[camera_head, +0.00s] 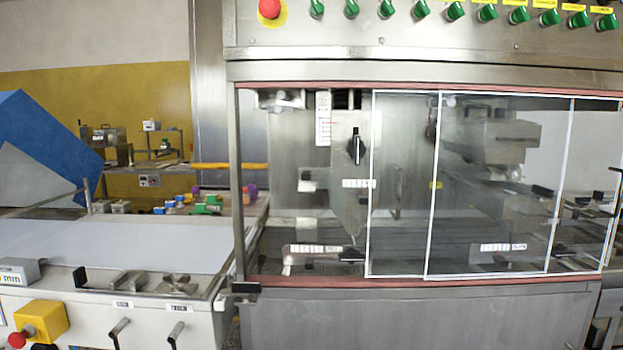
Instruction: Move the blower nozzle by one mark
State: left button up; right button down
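Inside the steel machine's window stands a tall metal housing (347,200) with a tapered lower end; it looks like the blower nozzle, but I cannot be sure. A black knob (356,146) sits on its upper front, with its pointer close to upright. A white vertical scale strip (323,118) with fine marks is just left of the housing. A small white marked strip (358,183) lies across it lower down. The marks are too small to read. Neither of my grippers is in view.
Clear sliding panels (497,185) with white edges cover the window's middle and right; its left part looks uncovered. More marked strips (315,248) sit low inside. Green switches (420,10) and a red stop button (269,8) are above. A white conveyor belt (110,243) lies left.

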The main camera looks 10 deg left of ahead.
aim_at(344, 178)
jog(key=z, duration=2.2)
jog(key=i, duration=0.75)
jog(key=u, duration=1.95)
